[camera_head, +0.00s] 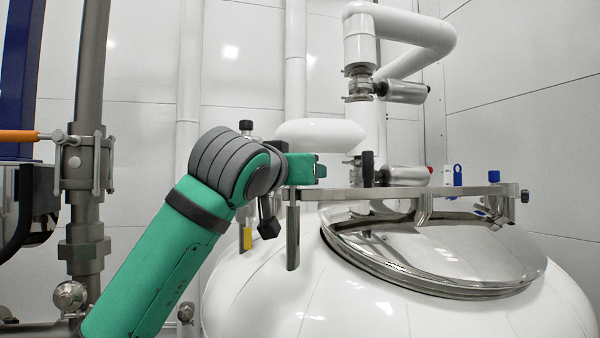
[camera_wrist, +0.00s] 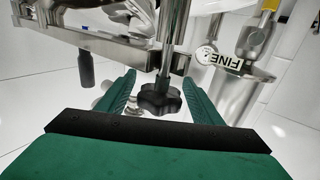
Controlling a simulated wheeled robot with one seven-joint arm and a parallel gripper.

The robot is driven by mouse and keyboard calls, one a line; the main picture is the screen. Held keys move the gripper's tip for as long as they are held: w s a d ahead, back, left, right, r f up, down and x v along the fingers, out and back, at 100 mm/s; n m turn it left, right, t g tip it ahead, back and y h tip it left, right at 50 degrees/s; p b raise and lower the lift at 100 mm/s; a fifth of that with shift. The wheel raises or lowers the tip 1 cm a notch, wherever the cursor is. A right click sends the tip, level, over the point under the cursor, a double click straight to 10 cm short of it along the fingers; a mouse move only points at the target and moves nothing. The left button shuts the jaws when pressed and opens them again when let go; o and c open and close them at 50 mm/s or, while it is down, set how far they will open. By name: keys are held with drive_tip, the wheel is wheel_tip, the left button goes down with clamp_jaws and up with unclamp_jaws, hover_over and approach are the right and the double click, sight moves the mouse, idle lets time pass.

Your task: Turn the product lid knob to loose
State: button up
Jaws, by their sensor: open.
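A black lobed knob (camera_wrist: 160,97) hangs at the lower end of an upright metal rod in the wrist view. My gripper (camera_wrist: 158,82) is open, with one green finger on each side of the knob in the picture. A gap shows between the knob and each finger; I cannot tell how deep the knob lies between them. In the head view my gripper (camera_head: 322,170) is beside the left end of the metal bar over the shiny round lid (camera_head: 440,245). I cannot tell for sure which dark part there is the same knob.
The lid sits on a large white tank (camera_head: 350,300). A metal bar (camera_head: 420,192) crosses above it, with a black knob (camera_head: 525,196) at its right end. White pipes (camera_head: 410,28) rise behind. A label reading FINE (camera_wrist: 222,60) hangs right of the rod.

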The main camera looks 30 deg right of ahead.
drive_tip(key=c, duration=1)
drive_tip(key=shift+w+t, duration=0.1)
drive_tip(key=shift+t, duration=0.2)
drive_tip(key=shift+w+a+n+t+y, duration=0.15)
drive_tip(key=shift+a+n+t+y, duration=0.55)
drive_tip(key=shift+n+y, duration=2)
drive_tip(key=shift+w+a+n+t+y, duration=0.1)
drive_tip(key=shift+a+n+t+y, duration=0.6)
drive_tip(key=shift+n+y, duration=2)
drive_tip(key=shift+w+a+n+t+y, duration=0.15)
drive_tip(key=shift+a+n+t+y, duration=0.6)
drive_tip(key=shift+y, duration=3.35)
drive_tip(key=shift+d+n, duration=0.25)
drive_tip(key=shift+n, duration=0.3)
drive_tip(key=shift+a+n+y, duration=0.15)
drive_tip(key=shift+n+y, duration=0.15)
drive_tip(key=shift+y, duration=0.3)
